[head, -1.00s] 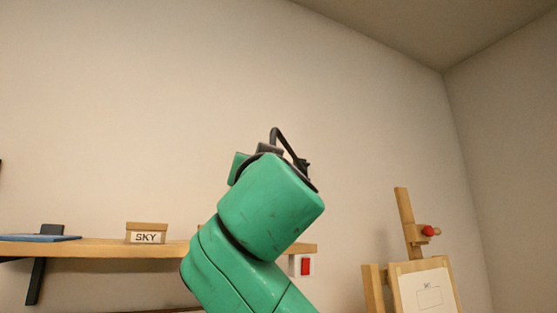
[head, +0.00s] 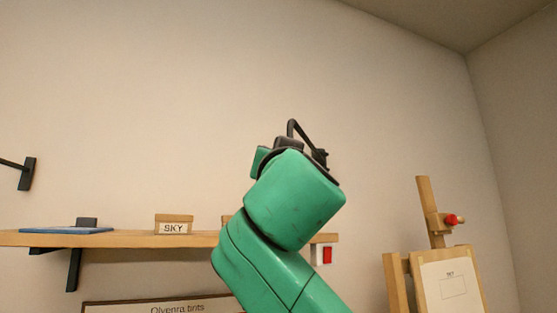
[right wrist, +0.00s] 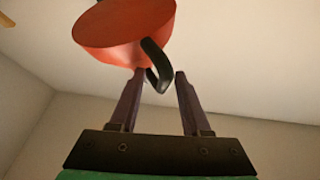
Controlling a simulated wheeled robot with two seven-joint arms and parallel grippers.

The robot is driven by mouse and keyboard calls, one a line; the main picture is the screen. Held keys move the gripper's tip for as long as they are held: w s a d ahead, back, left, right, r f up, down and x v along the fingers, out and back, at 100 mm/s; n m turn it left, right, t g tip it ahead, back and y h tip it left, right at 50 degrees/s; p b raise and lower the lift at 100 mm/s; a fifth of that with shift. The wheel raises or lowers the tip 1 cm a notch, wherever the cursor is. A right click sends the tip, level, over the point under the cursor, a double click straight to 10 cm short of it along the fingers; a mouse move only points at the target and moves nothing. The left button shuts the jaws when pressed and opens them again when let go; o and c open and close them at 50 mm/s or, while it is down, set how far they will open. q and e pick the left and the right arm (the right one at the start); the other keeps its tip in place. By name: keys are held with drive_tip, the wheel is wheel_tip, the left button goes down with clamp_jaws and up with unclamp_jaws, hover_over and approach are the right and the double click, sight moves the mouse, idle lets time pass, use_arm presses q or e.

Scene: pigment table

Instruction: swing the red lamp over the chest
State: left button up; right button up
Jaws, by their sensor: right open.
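The red lamp (right wrist: 120,35) shows in the right wrist view as a round red shade at the top, with a curved black handle (right wrist: 158,68) hanging from its edge. My right gripper (right wrist: 160,77) is open, with its two dark fingers apart and the lower part of the handle between their tips. I cannot tell whether they touch it. In the head view my green right arm hides most of that gripper, and a thin bent black bar (head: 305,137) shows above it. The red shade does not show there. The chest and my left gripper are not in view.
A wooden shelf (head: 130,238) on the wall carries a SKY box (head: 174,225) and a flat blue item (head: 65,230). A black wall bracket (head: 26,174) is at far left. A red switch (head: 327,255) and an easel (head: 397,283) are at right. The upper wall is clear.

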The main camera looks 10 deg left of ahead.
drive_tip(key=b+v, duration=0.9)
drive_tip(key=v, duration=0.5)
drive_tip(key=shift+s+d+f, duration=0.1)
